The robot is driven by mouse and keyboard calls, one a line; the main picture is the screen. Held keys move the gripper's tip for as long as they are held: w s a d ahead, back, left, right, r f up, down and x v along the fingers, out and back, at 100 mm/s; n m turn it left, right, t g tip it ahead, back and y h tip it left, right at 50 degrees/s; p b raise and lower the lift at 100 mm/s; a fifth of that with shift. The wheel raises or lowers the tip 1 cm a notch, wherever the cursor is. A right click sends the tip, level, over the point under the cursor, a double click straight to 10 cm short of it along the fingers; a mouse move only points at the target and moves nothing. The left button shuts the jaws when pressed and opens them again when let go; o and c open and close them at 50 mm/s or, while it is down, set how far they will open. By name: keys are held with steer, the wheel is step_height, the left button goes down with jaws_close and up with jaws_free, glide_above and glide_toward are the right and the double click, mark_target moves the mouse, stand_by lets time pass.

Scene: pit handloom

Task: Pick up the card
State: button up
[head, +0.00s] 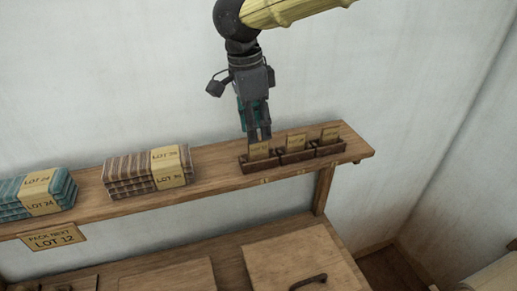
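Three small tan cards stand upright in dark wooden holders (297,158) at the right part of the wooden shelf: a left card (259,151), a middle card (296,142) and a right card (329,134). Their print is too small to read surely. My gripper (260,134) points down at the left card, with its fingertips at or just above the card's top edge. Whether the fingers touch the card, and how far apart they are, I cannot tell.
On the shelf (220,176) lie a brown striped cloth stack (125,174) and a teal stack (15,200) at far left. A hanging sign (53,239) includes LOT 12. Below is a wooden bench with a handled lid (285,257). The wall is close behind the shelf.

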mark_target(259, 143)
steer(key=shift+s+d+f+p, duration=0.1)
steer(key=shift+f+p, duration=0.25)
steer(key=shift+w+d+f+p, duration=0.15)
steer(key=shift+f+p, duration=0.35)
steer(key=shift+f, duration=0.65)
steer(key=shift+w+d+f+p, duration=0.1)
steer(key=shift+f+p, duration=0.35)
steer(key=shift+f, duration=0.65)
jaws_close()
